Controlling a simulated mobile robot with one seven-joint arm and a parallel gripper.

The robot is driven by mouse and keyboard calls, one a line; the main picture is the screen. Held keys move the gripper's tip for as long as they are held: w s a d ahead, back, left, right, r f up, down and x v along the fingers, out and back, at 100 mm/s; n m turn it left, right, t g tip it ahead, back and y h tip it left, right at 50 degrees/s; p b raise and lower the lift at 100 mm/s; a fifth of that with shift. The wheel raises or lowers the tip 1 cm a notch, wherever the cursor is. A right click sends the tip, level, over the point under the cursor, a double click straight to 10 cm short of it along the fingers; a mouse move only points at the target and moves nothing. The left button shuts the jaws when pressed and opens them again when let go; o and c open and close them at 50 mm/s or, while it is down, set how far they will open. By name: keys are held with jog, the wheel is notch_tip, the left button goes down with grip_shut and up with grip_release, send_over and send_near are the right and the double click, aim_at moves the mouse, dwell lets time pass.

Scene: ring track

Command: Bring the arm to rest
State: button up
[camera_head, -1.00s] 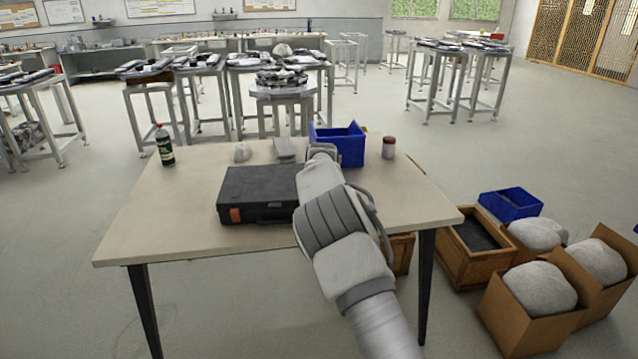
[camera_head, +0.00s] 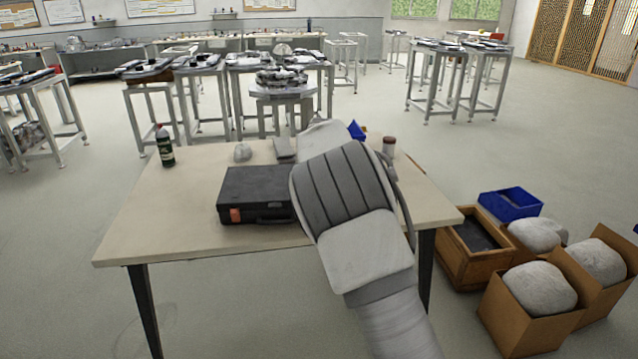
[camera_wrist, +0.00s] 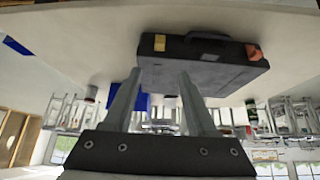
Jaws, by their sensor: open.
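My arm reaches up from the lower right of the head view, in front of the table (camera_head: 180,215). My gripper (camera_wrist: 159,73) shows in the wrist view, open, with nothing between its two fingers. The wrist view is upside down. There the black case (camera_wrist: 205,66) lies beyond the fingertips; I cannot tell how far off. In the head view the gripper itself is hidden behind my wrist, and my arm covers the right end of the case (camera_head: 253,193).
A blue bin (camera_head: 357,130) is mostly hidden behind my arm. A green bottle (camera_head: 165,147), a small pale object (camera_head: 242,152), a grey block (camera_head: 284,149) and a brown-lidded jar (camera_head: 388,147) stand on the table. Boxes (camera_head: 525,310) sit on the floor at right.

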jog(key=s+d+r+m+y+p, duration=0.1)
jog(key=s+d+r+m+p, duration=0.15)
jog(key=s+d+r, duration=1.45)
jog(key=s+d+f+h+p, duration=0.1)
jog(key=s+d, duration=0.1)
jog(key=s, duration=1.3)
jog(key=s+d+g+h+p, duration=0.1)
jog(key=s+d+p, duration=0.1)
jog(key=s, duration=1.3)
jog(key=shift+s+d+f, duration=0.15)
jog(key=shift+d+f, duration=0.05)
jog(key=shift+f, duration=0.15)
jog(key=shift+n, duration=0.25)
